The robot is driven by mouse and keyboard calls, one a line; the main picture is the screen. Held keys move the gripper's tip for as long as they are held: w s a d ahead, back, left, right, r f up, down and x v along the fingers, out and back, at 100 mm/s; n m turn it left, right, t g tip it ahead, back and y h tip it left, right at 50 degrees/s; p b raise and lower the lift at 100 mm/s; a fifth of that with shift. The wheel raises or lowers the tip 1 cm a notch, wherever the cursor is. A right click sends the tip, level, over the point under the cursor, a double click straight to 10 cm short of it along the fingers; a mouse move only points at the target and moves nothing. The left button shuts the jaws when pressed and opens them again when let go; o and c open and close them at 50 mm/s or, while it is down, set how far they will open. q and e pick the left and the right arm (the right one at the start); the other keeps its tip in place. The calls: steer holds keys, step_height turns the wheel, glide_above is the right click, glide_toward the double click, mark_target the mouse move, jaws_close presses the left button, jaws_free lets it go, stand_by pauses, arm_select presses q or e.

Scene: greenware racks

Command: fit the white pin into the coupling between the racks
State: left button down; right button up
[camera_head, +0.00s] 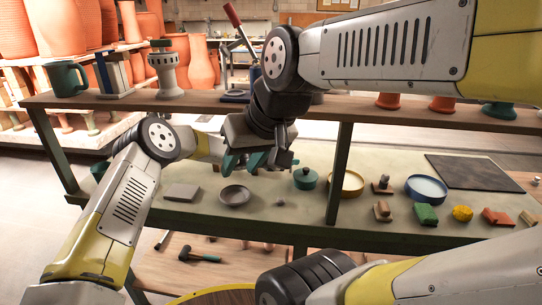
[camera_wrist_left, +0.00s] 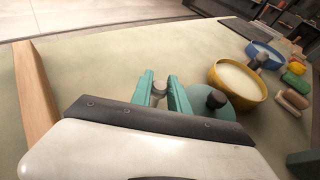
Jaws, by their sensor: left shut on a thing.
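My left gripper (camera_head: 277,158) has teal fingers and is above the lower shelf, beside the dark green lidded pot (camera_head: 306,178). In the left wrist view its fingers (camera_wrist_left: 162,90) are shut on a small pale piece, the white pin (camera_wrist_left: 158,88); only its rounded end shows. In the head view the pin is hidden by the crowded grippers. My right gripper (camera_head: 238,160) hangs close on the left of the left one, under its dark wrist; its fingers overlap with the other gripper, so its opening is unclear. I cannot make out the coupling.
The upper shelf (camera_head: 205,105) carries a teal mug (camera_head: 67,79) and a grey pierced vase (camera_head: 166,70). The lower shelf holds a dark bowl (camera_head: 235,195), a yellow dish (camera_head: 346,182), a blue dish (camera_head: 427,188) and small coloured blocks. A dark post (camera_head: 339,170) stands right of the grippers.

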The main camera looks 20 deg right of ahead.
arm_select(q)
steer(key=shift+f, duration=0.15)
steer(key=c, duration=1.3)
jaws_free()
steer(key=shift+o, duration=0.2)
steer(key=shift+a+r, duration=0.25)
steer(key=v, duration=1.1)
steer(key=shift+a, duration=0.2)
